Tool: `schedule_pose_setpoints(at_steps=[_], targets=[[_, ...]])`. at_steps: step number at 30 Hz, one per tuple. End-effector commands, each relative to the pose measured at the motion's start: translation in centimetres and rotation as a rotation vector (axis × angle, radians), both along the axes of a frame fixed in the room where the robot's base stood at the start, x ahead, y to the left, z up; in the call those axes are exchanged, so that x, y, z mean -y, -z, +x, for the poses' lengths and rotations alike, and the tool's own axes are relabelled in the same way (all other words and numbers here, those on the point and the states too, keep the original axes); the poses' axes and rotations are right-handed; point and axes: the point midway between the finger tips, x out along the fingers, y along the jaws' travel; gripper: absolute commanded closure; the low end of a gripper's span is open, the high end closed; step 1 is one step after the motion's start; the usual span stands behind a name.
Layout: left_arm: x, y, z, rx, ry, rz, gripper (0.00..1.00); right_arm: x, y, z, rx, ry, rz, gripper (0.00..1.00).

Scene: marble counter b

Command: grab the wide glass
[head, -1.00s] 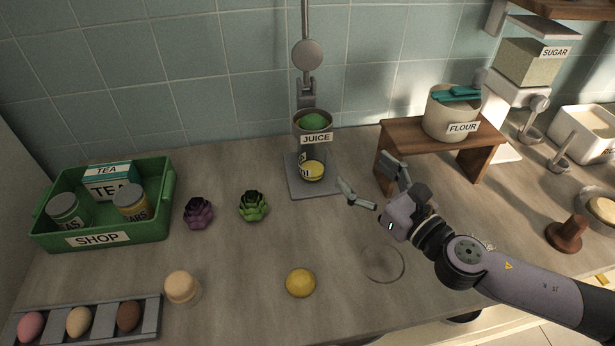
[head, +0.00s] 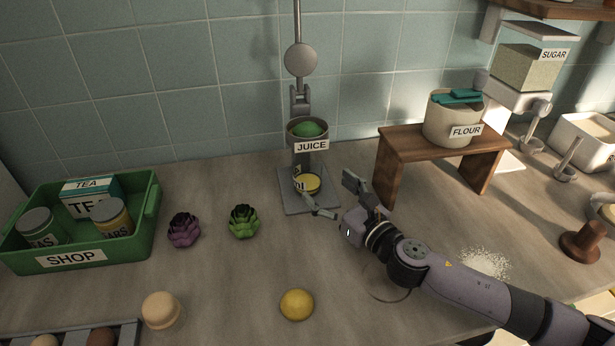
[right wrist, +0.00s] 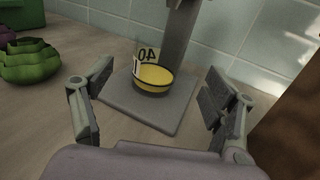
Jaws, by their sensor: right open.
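The glass (head: 307,184) is clear, with yellow contents and printed markings. It stands upright on the grey base of the juice press, under the JUICE cup. It also shows in the right wrist view (right wrist: 153,78), ahead of and between the spread fingers. My right gripper (head: 325,187) is open and empty, just to the right of and in front of the glass, its fingers apart from it. Part of a thin clear round outline (head: 388,298) shows on the counter, mostly behind my right arm; I cannot tell what it is. My left gripper is not in view.
The juice press (head: 311,200) stands near the wall. A wooden stand (head: 400,150) carries the FLOUR pot (head: 452,119) to the right of my gripper. Green (head: 244,222) and purple (head: 184,230) succulents stand left. A lemon (head: 296,305) lies in front. White powder (head: 485,264) lies right.

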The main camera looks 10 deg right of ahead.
Motion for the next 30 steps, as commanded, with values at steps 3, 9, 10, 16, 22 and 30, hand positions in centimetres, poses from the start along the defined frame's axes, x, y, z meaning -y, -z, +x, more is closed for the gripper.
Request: schedule_pose_setpoints(at_steps=[3, 9, 10, 16, 22, 30], targets=[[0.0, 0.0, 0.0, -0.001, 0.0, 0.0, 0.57, -0.8, 0.0, 1.9, 0.002, 0.0, 0.001, 0.21], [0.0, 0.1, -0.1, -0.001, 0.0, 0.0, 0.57, -1.3, 0.1, 3.1, 0.0, -0.001, 0.0, 0.21], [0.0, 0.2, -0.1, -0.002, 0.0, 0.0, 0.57, -1.4, 0.1, 3.4, 0.001, 0.0, 0.001, 0.21], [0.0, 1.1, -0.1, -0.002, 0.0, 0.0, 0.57, -2.6, 0.4, 6.1, 0.002, 0.0, 0.0, 0.21], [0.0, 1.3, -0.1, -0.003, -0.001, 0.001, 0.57, -3.2, 0.4, 7.7, -0.001, -0.001, -0.001, 0.21], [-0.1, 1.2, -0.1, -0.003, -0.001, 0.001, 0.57, -3.2, 0.3, 7.7, -0.001, -0.001, 0.0, 0.25]])
